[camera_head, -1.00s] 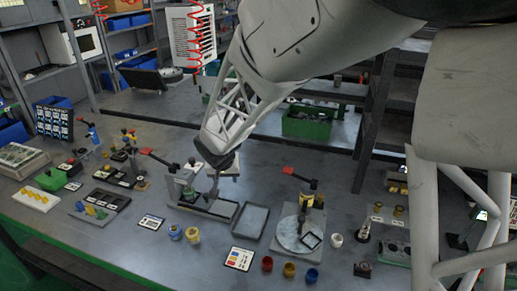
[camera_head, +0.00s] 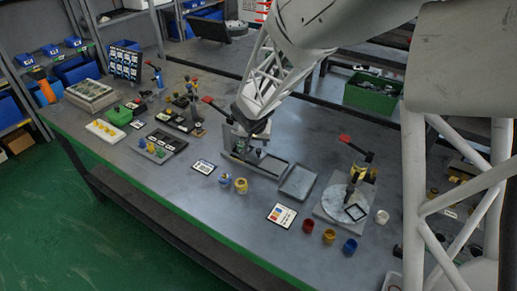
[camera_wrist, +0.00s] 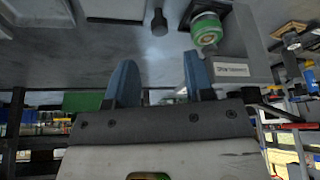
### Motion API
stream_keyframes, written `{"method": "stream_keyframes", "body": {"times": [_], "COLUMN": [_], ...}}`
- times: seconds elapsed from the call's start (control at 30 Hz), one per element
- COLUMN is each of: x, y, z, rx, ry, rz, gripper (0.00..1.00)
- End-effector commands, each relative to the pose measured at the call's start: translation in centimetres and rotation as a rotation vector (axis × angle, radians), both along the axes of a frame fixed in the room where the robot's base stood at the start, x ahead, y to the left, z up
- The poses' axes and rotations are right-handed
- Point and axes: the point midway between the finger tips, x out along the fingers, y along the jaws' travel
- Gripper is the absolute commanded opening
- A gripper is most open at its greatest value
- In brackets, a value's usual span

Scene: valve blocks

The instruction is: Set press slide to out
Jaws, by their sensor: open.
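A press station with a red-tipped lever (camera_head: 215,104) stands mid-bench in the head view. Its dark slide rail (camera_head: 268,168) runs from under the press towards the right, beside a grey tray. A green-ringed cylinder (camera_wrist: 206,30) and a grey labelled block (camera_wrist: 238,62) show in the wrist view. My gripper (camera_wrist: 160,78) is open, with two blue fingers apart and nothing between them. A dark rounded peg (camera_wrist: 159,22) lies beyond the fingertips, apart from them. In the head view my arm's end covers part of the press, so I cannot tell the slide's exact position.
A grey tray (camera_head: 298,182) lies right of the press. A round plate station (camera_head: 343,203) with another red lever stands further right. The front bench strip has free room.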

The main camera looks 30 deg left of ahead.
Motion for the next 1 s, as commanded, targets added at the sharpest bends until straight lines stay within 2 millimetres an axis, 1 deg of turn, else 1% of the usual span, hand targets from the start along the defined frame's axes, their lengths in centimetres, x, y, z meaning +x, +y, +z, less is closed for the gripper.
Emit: {"method": "stream_keyframes", "body": {"times": [0.23, 0.53, 0.7, 0.8, 1.0], "x": [0.6, 1.7, 2.2, 2.4, 2.6], "y": [0.2, 0.7, 0.9, 1.0, 1.1], "z": [-1.6, -4.5, -5.8, -6.3, -6.7], "rx": [0.0, -0.002, -0.001, 0.0, 0.0], "ry": [0.001, 0.001, 0.001, 0.0, 0.0], "rz": [0.0, 0.0, 0.0, 0.0, 0.0], "gripper": [0.48, 0.48, 0.48, 0.48, 0.48]}}
